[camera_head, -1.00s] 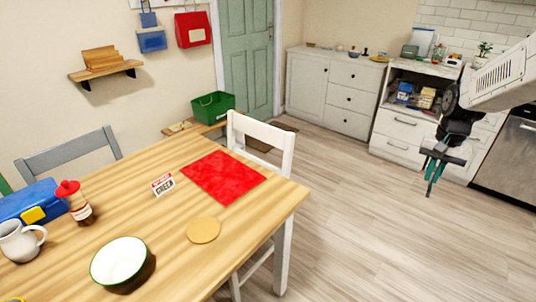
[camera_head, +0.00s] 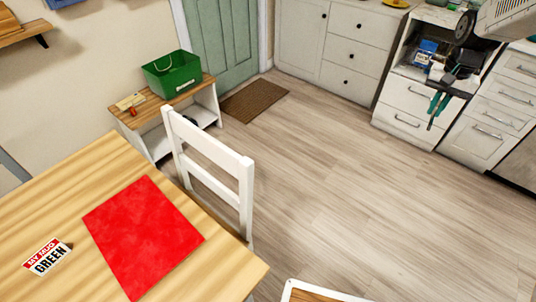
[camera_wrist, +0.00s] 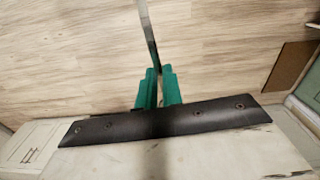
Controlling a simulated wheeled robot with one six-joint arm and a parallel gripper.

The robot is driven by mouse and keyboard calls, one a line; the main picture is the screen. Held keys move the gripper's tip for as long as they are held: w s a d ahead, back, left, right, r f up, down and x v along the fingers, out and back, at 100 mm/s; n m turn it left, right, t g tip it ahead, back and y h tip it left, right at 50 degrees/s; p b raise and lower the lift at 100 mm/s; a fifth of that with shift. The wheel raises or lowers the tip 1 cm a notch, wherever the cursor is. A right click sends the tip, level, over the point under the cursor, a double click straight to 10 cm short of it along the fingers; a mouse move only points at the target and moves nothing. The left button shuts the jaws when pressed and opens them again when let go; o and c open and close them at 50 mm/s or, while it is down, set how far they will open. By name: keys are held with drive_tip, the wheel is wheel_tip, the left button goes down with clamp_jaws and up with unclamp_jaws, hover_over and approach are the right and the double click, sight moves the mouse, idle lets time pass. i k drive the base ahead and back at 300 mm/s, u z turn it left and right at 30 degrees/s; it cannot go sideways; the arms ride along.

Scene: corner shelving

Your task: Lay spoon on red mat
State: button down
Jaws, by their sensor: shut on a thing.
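The red mat (camera_head: 142,236) lies flat and bare on the wooden table (camera_head: 215,272) at the lower left of the head view. My gripper (camera_head: 437,106) is at the upper right, over the floor in front of the white drawers and well apart from the mat. In the wrist view, my gripper's teal fingers (camera_wrist: 157,82) are shut on a thin grey metal piece, which looks like the spoon (camera_wrist: 149,35). It sticks out beyond the fingers and runs to the top edge. Its far end is out of view, and it is too small to make out in the head view.
A white chair (camera_head: 211,151) stands against the table's far edge. A green bin (camera_head: 172,73) sits on a low bench beyond. A brown doormat (camera_head: 254,101) lies by the door. The middle floor is clear.

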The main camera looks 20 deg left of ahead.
sight(122, 207)
drive_tip(key=i, duration=3)
drive_tip(key=u, duration=4.1)
drive_tip(key=i, duration=0.5)
